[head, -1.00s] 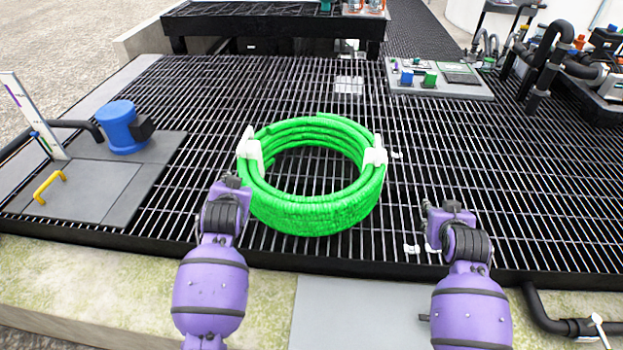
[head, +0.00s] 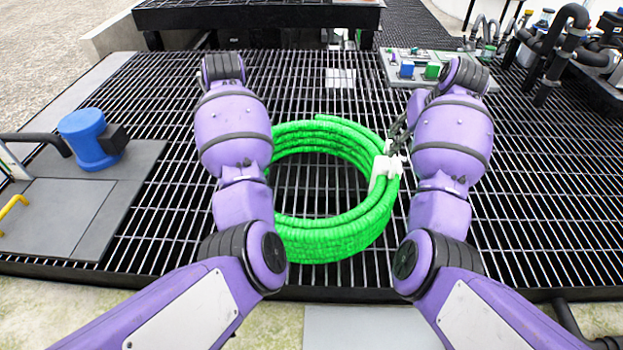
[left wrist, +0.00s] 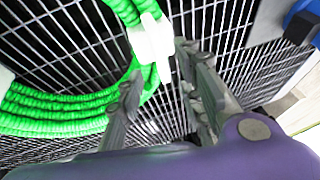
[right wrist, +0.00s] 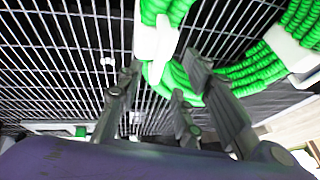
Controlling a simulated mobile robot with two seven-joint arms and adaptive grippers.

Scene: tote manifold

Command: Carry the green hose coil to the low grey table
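The green hose coil (head: 335,240) lies flat on the black grating in the head view. A white strap (head: 384,170) binds its right side; my left arm covers its left side. My right gripper (head: 398,135) is at that strap. In the right wrist view its fingers (right wrist: 160,65) are apart, with a white strap (right wrist: 155,38) just beyond and between the tips. My left gripper is hidden in the head view; in the left wrist view its fingers (left wrist: 157,65) are spread at another white strap (left wrist: 152,38). Contact is unclear. A low table (head: 260,16), dark grey, stands at the back.
A blue motor (head: 90,138) sits on a grey plate at the left. A panel with blue and green blocks (head: 432,71) is behind my right arm. Black pipes (head: 560,50) stand at the right. The grating between coil and table is mostly clear.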

